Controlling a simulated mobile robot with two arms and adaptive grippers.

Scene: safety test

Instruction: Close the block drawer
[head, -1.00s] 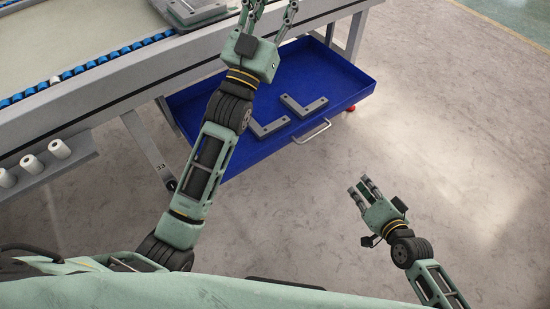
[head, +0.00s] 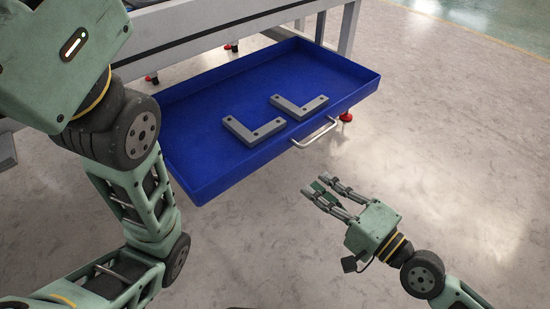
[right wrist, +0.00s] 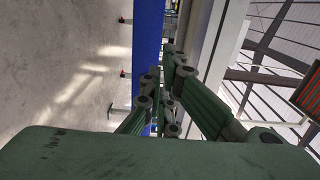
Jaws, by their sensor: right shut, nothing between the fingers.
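The blue block drawer (head: 215,95) is pulled out from under the workbench. Two grey L-shaped blocks (head: 252,133) lie flat on its floor towards the front. Its silver handle (head: 316,133) is on the front wall. My right gripper (head: 318,184) is shut and empty, in front of the drawer and apart from the handle. In the right wrist view its fingers (right wrist: 166,100) come together, with the blue drawer (right wrist: 147,50) beyond them. My left arm fills the upper left of the head view, close to the camera; its fingers are out of the frame.
The workbench frame (head: 235,28) runs along the back, with a leg (head: 348,28) behind the drawer's right side. Red-footed supports show beneath it. The floor (head: 430,120) in front and to the right is clear.

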